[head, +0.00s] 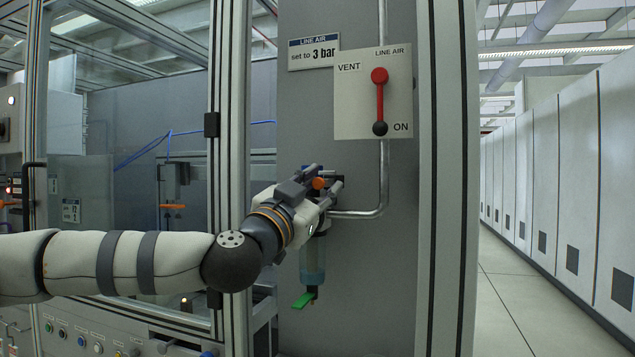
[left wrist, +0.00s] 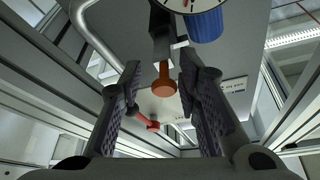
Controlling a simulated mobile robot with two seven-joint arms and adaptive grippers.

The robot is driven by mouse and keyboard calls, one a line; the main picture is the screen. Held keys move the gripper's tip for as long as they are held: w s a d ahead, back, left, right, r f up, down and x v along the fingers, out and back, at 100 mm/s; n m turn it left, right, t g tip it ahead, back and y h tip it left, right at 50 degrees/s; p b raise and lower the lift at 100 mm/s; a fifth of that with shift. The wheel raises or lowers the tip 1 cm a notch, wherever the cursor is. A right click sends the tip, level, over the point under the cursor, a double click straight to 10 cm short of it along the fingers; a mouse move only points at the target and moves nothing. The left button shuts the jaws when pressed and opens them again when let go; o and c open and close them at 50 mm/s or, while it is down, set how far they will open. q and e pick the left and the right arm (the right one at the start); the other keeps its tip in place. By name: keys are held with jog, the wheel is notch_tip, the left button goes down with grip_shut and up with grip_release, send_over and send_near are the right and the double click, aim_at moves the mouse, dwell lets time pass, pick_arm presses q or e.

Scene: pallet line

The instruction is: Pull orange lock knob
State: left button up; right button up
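The orange lock knob (head: 318,183) sits on the air regulator on the grey panel. In the left wrist view the knob (left wrist: 163,86) hangs on a dark stem between my fingers. My left gripper (head: 325,176) is at the regulator, its fingers on either side of the knob. In the wrist view my left gripper (left wrist: 160,80) is open; there is a clear gap to the left finger and a small one to the right finger. A blue cap (left wrist: 206,26) and part of a gauge (left wrist: 190,4) are close by. My right gripper is not in view.
A clear bowl (head: 313,262) with a green lever (head: 303,300) hangs below the regulator. A bent metal pipe (head: 365,213) runs beside it. Above is a valve plate (head: 350,110) with a red lever (head: 380,100) pointing at ON. A label (head: 313,53) reads "set to 3 bar".

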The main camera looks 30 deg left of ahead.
pick_arm(q)
jog(key=shift+r, duration=0.1)
jog(key=v, duration=0.7)
jog(key=shift+s, duration=0.3)
